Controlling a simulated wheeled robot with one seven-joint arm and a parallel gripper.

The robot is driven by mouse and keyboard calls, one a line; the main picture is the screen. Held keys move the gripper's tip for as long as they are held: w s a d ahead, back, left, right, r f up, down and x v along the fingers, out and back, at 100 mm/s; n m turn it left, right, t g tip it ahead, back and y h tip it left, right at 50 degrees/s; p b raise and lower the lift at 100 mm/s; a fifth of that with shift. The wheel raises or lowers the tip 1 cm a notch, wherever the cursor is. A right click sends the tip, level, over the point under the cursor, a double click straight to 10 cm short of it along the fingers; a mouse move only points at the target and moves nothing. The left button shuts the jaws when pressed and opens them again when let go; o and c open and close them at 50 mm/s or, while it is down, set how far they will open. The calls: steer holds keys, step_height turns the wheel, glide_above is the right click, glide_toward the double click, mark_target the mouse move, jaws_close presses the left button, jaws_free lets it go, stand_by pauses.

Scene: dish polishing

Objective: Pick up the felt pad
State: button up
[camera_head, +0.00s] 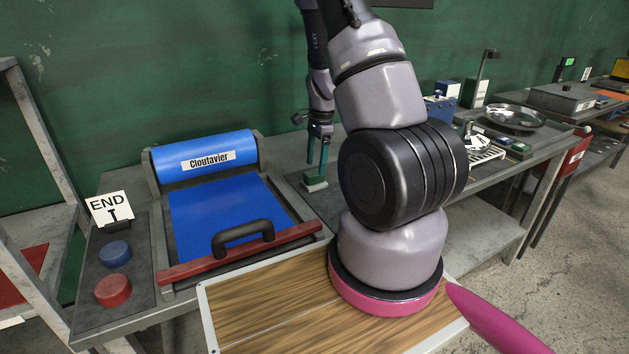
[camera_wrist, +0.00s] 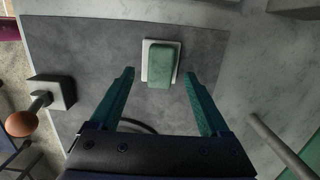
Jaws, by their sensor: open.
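The felt pad (camera_wrist: 161,68) is a small green block on a pale base, lying on a dark grey mat (camera_wrist: 90,50) in the wrist view. It also shows in the head view (camera_head: 315,183), just below my gripper's fingers. My gripper (camera_wrist: 162,85) is open, with its two teal fingers spread apart. In the wrist view the pad lies ahead of and between the fingertips, and nothing is between the jaws. In the head view my gripper (camera_head: 318,160) points down over the pad; whether a finger touches it cannot be told.
A blue machine marked Cloutavier (camera_head: 208,158) stands to the left, with red (camera_head: 113,290) and blue (camera_head: 115,253) buttons beside it. In the wrist view a dark block with an orange knob (camera_wrist: 21,124) is at left and a grey bar (camera_wrist: 281,146) at right.

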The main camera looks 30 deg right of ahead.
mark_target(314, 172)
steer(key=f, duration=0.4)
steer(key=shift+a+f, duration=0.25)
steer(key=shift+a, duration=0.05)
steer(key=c, duration=1)
steer(key=shift+r, duration=5.05)
